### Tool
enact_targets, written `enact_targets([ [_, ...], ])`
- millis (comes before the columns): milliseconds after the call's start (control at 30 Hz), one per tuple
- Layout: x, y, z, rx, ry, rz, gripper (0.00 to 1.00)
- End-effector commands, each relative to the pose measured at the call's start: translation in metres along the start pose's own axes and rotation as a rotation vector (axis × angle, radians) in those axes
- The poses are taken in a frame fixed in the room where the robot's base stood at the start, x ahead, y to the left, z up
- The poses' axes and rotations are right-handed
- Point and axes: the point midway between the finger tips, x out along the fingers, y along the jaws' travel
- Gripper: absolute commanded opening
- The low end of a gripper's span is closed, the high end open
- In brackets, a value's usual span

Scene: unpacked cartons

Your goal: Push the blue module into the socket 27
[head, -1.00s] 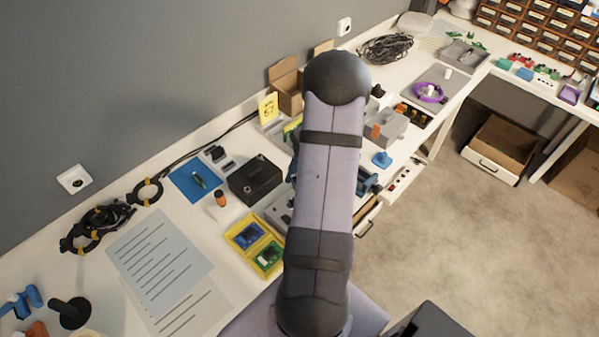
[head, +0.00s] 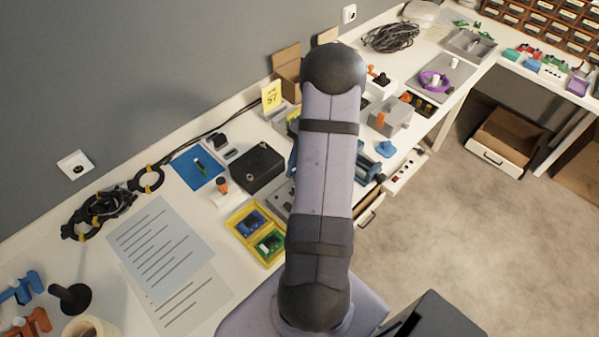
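A small blue module (head: 251,223) lies in a yellow case (head: 229,221) on the bench, left of my arm, with a green module (head: 269,243) in the case's other compartment. My gripper is not visible; my arm's upright link fills the middle of the head view and hides part of the bench. No socket marked 27 can be made out. A yellow sign (head: 271,96) stands behind the arm, its small print hard to read.
A black box (head: 257,168) stands behind the yellow case. A blue device (head: 368,166) is partly hidden right of my arm. Printed sheets (head: 160,250) lie at left. An open drawer (head: 405,174) juts out at the bench's front edge, with bare floor beyond.

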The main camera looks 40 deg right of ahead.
Motion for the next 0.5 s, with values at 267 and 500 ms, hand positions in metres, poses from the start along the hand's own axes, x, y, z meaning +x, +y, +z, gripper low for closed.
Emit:
enact_targets([
  [267,0.022,0.0,0.009,0.0,0.0,0.001,0.08],
  [500,0.03,0.0,0.013,0.001,-0.001,0.001,0.08],
])
